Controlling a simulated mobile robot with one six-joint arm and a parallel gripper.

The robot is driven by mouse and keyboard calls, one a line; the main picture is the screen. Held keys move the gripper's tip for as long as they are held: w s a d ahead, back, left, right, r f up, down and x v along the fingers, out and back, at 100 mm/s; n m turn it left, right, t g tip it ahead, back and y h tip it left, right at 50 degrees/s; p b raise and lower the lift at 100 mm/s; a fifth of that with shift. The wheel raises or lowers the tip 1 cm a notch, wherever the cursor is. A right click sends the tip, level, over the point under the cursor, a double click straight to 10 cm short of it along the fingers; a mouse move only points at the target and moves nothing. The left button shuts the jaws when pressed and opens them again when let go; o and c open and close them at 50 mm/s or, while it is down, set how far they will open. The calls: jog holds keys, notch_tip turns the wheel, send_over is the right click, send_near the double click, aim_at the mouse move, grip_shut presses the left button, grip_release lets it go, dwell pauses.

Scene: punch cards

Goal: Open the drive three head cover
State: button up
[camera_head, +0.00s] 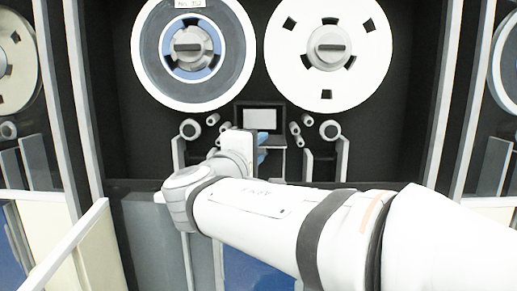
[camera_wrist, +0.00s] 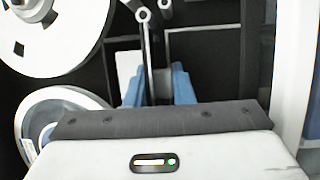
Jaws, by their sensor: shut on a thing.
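The drive head cover (camera_head: 262,103) is a small dark box with a pale window, below and between the two reels of the middle tape drive. In the wrist view, part of a pale panel (camera_wrist: 127,65) shows behind the fingers. My gripper (camera_head: 264,148) has blue fingers at the cover's lower edge. In the wrist view, my gripper (camera_wrist: 157,88) is shut around a narrow dark part in front of the drive face, apparently the cover's lower part. The fingers and wrist hide the exact contact.
A grey-rimmed reel (camera_head: 194,48) and a white reel (camera_head: 328,48) sit above. Rollers (camera_head: 190,129) and grey guide posts (camera_head: 342,158) flank the cover closely. Neighbouring drives stand at both sides. A pale slanted panel (camera_head: 68,245) stands at the lower left.

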jog(key=shift+f, duration=0.2)
grip_shut()
jog(key=shift+r+g+p, duration=0.5)
jog(key=shift+p, duration=0.6)
jog(key=shift+s+n+g+y+p, duration=0.1)
jog(key=shift+n+g+y+p, duration=0.45)
jog(key=shift+p, duration=0.2)
jog(key=shift+f, duration=0.15)
jog(key=shift+o, duration=1.6)
grip_release()
jog(key=shift+f, duration=0.1)
jog(key=o, duration=0.3)
jog(key=shift+r, duration=0.2)
jog(key=f+v, duration=0.1)
jog(key=v, duration=0.6)
jog(key=shift+s+a+r+b, duration=0.2)
jog(key=shift+s+r+b, duration=0.2)
jog(key=shift+r, duration=0.1)
